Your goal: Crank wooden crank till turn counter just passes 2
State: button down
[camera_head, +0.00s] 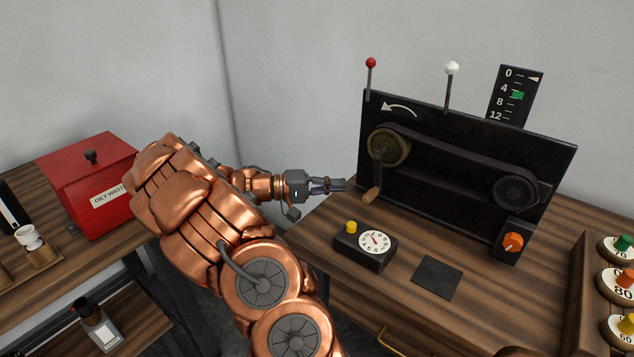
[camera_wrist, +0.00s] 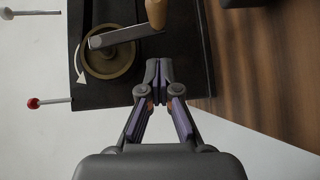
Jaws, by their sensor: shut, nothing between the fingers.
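The wooden crank handle (camera_head: 371,195) hangs at the lower end of a metal arm on the brass wheel (camera_head: 388,147), at the left of the black belt machine (camera_head: 450,190). In the wrist view the handle (camera_wrist: 156,13) is at the top edge, partly cut off, with the crank arm (camera_wrist: 125,36) running left from it. My gripper (camera_head: 341,185) is shut and empty, left of the handle and apart from it. Its closed fingertips show in the wrist view (camera_wrist: 158,66). A scale marked 0, 4, 8, 12 (camera_head: 515,95) carries a green marker. A round white dial (camera_head: 375,242) stands on a black box.
A red-knobbed lever (camera_head: 370,64) and a white-knobbed lever (camera_head: 451,69) rise from the machine. An orange knob (camera_head: 513,242) is at its lower right. A dark square pad (camera_head: 436,277) lies in front. A red oily waste bin (camera_head: 88,180) stands on the left bench.

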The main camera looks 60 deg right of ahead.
aim_at(370, 198)
jog(key=shift+s+a+f+p, duration=0.15)
jog(key=shift+s+p, duration=0.1)
jog(key=shift+s, duration=0.9)
jog(key=shift+s+a+p, duration=0.1)
jog(key=shift+s+p, duration=0.15)
jog(key=shift+s, duration=0.85)
jog(key=shift+s+a+f+n+g+h+b, duration=0.1)
jog(key=shift+s+f+n+g+h+b, duration=0.3)
jog(key=shift+b, duration=0.65)
jog(key=shift+s+a+f+n+g+h+b, duration=0.15)
jog(key=shift+s+n+g+h+b, duration=0.25)
jog(key=shift+s+n+b, duration=0.6)
jog(key=shift+s+a+n+g+h+b, duration=0.1)
jog(key=shift+s+n+g+h+b, duration=0.25)
jog(key=shift+b, duration=0.35)
jog(key=shift+s+a+r+b, duration=0.1)
jog(key=shift+s+r+b, duration=0.25)
jog(key=shift+s+b, duration=0.25)
